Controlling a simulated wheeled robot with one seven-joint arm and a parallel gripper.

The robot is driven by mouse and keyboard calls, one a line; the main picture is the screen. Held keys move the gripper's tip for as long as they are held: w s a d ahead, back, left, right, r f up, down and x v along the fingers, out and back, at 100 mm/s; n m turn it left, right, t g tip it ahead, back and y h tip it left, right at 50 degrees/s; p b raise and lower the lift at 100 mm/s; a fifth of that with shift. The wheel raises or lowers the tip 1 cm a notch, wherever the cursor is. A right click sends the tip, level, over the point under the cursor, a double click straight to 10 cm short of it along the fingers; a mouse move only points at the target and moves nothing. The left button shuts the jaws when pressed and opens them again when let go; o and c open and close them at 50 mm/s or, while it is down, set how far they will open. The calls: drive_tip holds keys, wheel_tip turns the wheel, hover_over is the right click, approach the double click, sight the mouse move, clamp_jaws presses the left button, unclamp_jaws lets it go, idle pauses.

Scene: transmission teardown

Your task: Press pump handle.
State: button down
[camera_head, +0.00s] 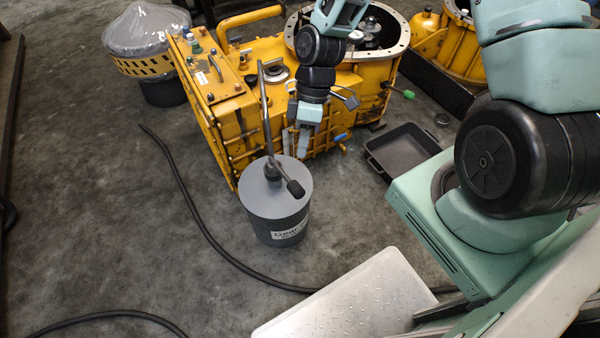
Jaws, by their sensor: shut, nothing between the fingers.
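The pump handle (289,179) is a dark lever on top of a grey bucket (277,233) labelled "Gear". It slopes down toward the lower right and ends in a black grip over the lid's front edge. A thin upright pipe (264,110) rises from the pump on the lid. My gripper (302,146) points down behind and to the right of the bucket, in front of the yellow housing. Its fingers look closed and empty. It appears apart from the handle, though the exact depth gap cannot be told.
The yellow transmission housing (230,103) stands right behind the bucket. A black tray (402,149) lies to the right. A dark hose (190,205) runs along the floor at left and in front. A wrapped part on a yellow ring (148,66) stands back left.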

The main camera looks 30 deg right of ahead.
sight(297, 183)
drive_tip(key=w+d+r+n+y+b, duration=0.1)
drive_tip(key=w+d+n, duration=0.2)
drive_tip(key=d+n, duration=0.2)
drive_tip(key=shift+w+d+r+n+y, duration=0.25)
drive_tip(key=shift+d+n+y, duration=0.1)
drive_tip(key=shift+n, duration=0.15)
drive_tip(key=b+x, duration=0.4)
drive_tip(key=x, duration=1)
drive_tip(key=shift+f, duration=0.15)
drive_tip(key=shift+f, duration=0.1)
